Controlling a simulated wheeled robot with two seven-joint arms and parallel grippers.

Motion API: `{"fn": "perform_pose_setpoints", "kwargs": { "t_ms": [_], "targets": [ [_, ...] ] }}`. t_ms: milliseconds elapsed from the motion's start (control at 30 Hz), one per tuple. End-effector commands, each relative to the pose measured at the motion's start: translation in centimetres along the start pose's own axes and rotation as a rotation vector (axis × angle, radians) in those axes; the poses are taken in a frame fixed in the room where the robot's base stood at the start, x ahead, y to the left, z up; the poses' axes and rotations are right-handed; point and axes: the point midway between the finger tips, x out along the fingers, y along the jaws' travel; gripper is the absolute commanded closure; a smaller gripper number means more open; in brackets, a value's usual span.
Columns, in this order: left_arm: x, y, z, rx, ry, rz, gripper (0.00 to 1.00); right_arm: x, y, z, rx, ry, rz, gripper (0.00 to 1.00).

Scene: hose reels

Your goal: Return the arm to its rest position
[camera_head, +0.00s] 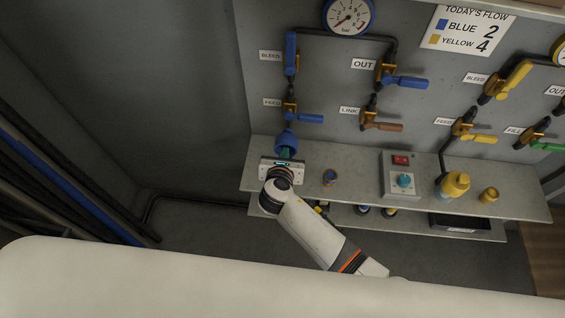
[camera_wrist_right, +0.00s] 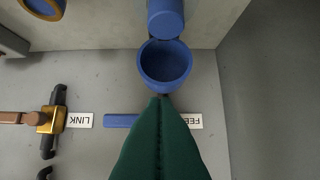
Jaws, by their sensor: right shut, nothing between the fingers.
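My right arm reaches up from the bottom of the head view to the shelf edge. My right gripper (camera_head: 285,153) is at the blue fitting (camera_head: 286,138) below the blue FEED valve (camera_head: 305,118). In the right wrist view its green fingers (camera_wrist_right: 160,102) are shut together with nothing between them. Their tips point at the blue fitting's round open end (camera_wrist_right: 165,65); whether they touch it I cannot tell. Another blue cylinder (camera_wrist_right: 166,17) shows beside that opening. My left gripper is not in view.
The grey shelf (camera_head: 355,160) carries a small brass-and-blue fitting (camera_head: 330,177), a switch box (camera_head: 401,177) and a yellow fitting (camera_head: 454,185). Above are a LINK valve (camera_head: 380,126), several other valves and a gauge (camera_head: 349,15).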

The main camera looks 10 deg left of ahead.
Motion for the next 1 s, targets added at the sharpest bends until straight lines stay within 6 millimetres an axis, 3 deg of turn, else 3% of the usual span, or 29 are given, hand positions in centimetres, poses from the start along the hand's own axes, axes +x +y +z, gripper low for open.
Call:
{"fn": "perform_pose_setpoints", "kwargs": {
  "t_ms": [100,333,500,733,867,967,1000],
  "targets": [
    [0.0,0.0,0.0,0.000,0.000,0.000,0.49,-2.5,0.0,0.1,0.001,0.000,-0.002,1.00],
    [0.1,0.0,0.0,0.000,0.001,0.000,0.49,-5.8,0.0,0.1,0.000,0.000,-0.001,1.00],
    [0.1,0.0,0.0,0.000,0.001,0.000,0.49,-6.7,0.0,0.0,-0.001,0.000,0.000,1.00],
    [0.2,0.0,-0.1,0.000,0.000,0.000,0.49,-6.5,0.2,0.6,0.014,-0.012,0.002,1.00],
    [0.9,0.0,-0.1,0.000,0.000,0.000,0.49,-4.6,1.6,4.9,0.137,-0.097,0.014,1.00],
    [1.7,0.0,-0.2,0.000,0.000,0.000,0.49,-2.7,3.8,10.9,0.337,-0.213,0.048,1.00],
    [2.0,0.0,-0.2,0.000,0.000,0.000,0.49,-2.0,5.0,13.8,0.436,-0.265,0.072,1.00]
  ]
}}
